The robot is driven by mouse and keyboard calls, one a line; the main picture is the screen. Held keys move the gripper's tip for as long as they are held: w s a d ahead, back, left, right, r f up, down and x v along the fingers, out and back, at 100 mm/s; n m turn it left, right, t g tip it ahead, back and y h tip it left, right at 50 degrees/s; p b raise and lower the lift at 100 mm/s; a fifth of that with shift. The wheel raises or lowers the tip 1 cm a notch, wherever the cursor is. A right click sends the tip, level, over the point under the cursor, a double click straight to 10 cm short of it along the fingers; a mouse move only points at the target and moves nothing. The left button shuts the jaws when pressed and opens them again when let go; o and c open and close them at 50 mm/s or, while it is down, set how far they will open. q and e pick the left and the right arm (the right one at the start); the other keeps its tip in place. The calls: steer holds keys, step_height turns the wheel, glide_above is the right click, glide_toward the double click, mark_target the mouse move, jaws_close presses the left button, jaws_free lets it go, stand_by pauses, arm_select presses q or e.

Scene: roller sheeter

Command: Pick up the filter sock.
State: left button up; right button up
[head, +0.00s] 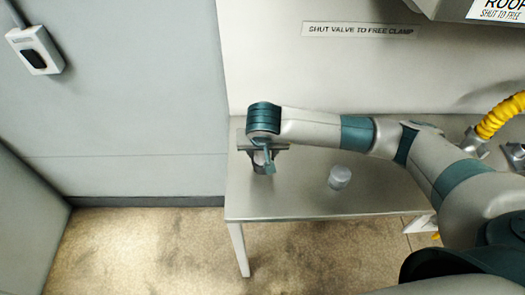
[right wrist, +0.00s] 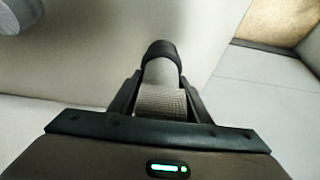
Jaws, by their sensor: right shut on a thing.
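The filter sock (right wrist: 160,100) is a pale grey woven tube with a dark rounded end. In the right wrist view it stands between the two fingers of my right gripper (right wrist: 160,98), which is shut on it. In the head view my right gripper (head: 263,163) points down over the left end of the metal table (head: 290,205). Only a small pale part of the sock (head: 259,158) shows there, the rest being hidden by the gripper. I cannot tell whether the sock touches the tabletop. My left gripper is not in view.
A translucent round container (head: 339,177) stands on the table right of the gripper. A yellow corrugated hose (head: 501,115) is at the right. A sign (head: 358,30) is on the wall behind. Bare table lies between the container and the front edge.

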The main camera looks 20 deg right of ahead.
steer(key=shift+r, duration=0.1)
steer(key=shift+w+r+b, duration=0.1)
steer(key=shift+r+b, duration=0.6)
steer(key=shift+r, duration=0.1)
step_height(320, 180, up, 2)
steer(key=shift+r+b, duration=0.15)
steer(key=shift+b, duration=0.55)
steer(key=s+d+r+b, duration=0.4)
steer(key=s+d+r, duration=0.3)
steer(key=d, duration=0.1)
steer(key=shift+s+d+b, duration=0.3)
steer(key=shift+s+d, duration=0.1)
steer(key=w+a+f+n+y, duration=0.1)
steer(key=w+a+n, duration=0.2)
steer(key=w+a, duration=0.2)
steer(key=shift+w+f, duration=0.15)
steer(key=shift+w, duration=0.4)
